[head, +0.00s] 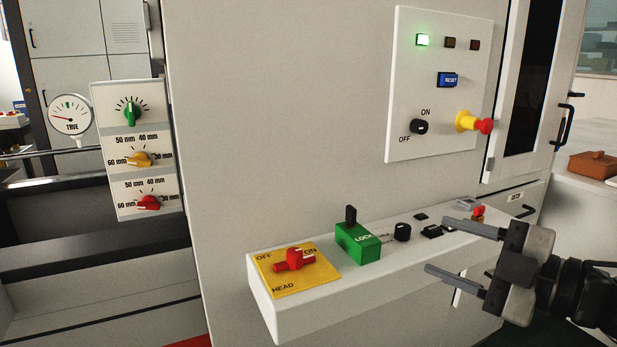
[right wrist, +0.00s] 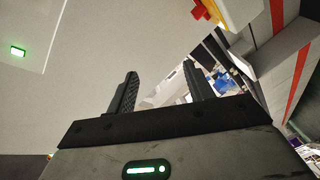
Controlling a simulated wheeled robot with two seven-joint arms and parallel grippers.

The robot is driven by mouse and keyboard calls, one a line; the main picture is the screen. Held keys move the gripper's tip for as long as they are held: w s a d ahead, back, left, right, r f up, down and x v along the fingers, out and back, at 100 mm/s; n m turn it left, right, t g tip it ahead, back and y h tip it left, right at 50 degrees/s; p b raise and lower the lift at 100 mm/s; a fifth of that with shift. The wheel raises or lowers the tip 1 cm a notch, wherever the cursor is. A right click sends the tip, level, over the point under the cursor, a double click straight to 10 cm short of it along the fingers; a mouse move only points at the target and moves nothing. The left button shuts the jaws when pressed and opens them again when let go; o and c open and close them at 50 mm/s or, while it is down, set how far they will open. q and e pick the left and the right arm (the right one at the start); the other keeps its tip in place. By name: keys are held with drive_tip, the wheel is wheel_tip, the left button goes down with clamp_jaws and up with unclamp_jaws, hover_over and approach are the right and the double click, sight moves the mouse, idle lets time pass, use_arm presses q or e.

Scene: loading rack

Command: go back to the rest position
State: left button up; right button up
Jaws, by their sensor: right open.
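My right gripper (head: 452,250) is at the lower right of the head view, in front of the right end of the control ledge. Its two fingers point left and stand apart, with nothing between them. In the right wrist view the same gripper (right wrist: 163,92) shows both fingers spread and empty. My left gripper is not in view.
A white ledge (head: 262,297) carries a red HEAD switch (head: 293,259), a green LOCK block (head: 358,243) and black knobs. Above it, a panel (head: 400,80) has a lit green lamp (head: 422,40) and a red stop button (head: 484,126). Dial knobs (head: 130,110) are at left.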

drive_tip(key=a+f+m, duration=0.4)
drive_tip(key=f, duration=0.5)
drive_tip(key=s+a+f+m+h, duration=0.1)
drive_tip(key=s+f+m, duration=0.3)
drive_tip(key=f, duration=0.4)
drive_tip(key=s+a+f+m+g+h, duration=0.1)
drive_tip(key=s+f+m+h, duration=0.3)
drive_tip(key=s+f, duration=0.2)
drive_tip(key=s+a+f+m+g+h, duration=0.1)
drive_tip(key=s+f+m+h, duration=0.2)
drive_tip(key=f, duration=0.7)
drive_tip(key=shift+s+a+f+m, duration=0.15)
drive_tip(key=shift+s+m, duration=0.8)
drive_tip(key=shift+m, duration=0.05)
